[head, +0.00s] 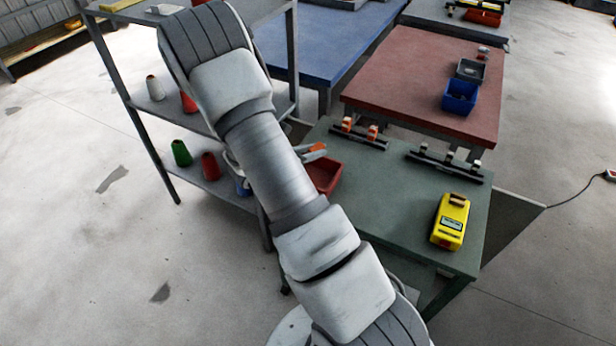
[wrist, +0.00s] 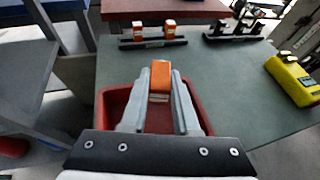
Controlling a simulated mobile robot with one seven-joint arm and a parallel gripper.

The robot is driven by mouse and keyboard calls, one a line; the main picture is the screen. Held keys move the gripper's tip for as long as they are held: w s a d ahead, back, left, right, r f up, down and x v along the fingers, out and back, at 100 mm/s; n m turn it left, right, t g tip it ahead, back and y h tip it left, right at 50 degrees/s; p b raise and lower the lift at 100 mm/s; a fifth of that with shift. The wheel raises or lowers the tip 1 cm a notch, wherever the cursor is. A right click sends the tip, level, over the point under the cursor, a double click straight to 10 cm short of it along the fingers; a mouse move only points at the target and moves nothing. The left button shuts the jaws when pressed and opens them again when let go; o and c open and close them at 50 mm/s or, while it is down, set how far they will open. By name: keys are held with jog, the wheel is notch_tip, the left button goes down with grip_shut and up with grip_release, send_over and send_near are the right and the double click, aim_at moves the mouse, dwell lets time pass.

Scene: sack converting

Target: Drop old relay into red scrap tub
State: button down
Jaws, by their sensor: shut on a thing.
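My gripper (wrist: 160,95) is shut on an orange relay (wrist: 159,75), held between its two grey fingers. In the wrist view the relay lies over the red scrap tub (wrist: 112,101), and I cannot tell its height above the tub. The red tub (head: 326,177) sits at the left edge of the green table in the head view, partly hidden by my arm. The orange tip of the relay (head: 317,147) shows just above the tub's far side in the head view.
A rail with orange relays (head: 359,132) and a second rail (head: 445,164) lie along the green table's (head: 385,205) back. A yellow meter (head: 451,221) stands at its right. A grey shelf (head: 215,188) with cones stands close on the left. The table's middle is clear.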

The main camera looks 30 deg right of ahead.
aim_at(325, 159)
notch_tip(325, 159, down, 4)
jog(key=shift+f+b, duration=0.2)
jog(key=shift+b, duration=1)
jog(key=c, duration=0.6)
grip_release()
jog(key=shift+a, duration=0.1)
jog(key=p+v, duration=0.1)
jog(key=v, duration=1.6)
jog(key=shift+a+r, duration=0.1)
jog(key=shift+r, duration=0.05)
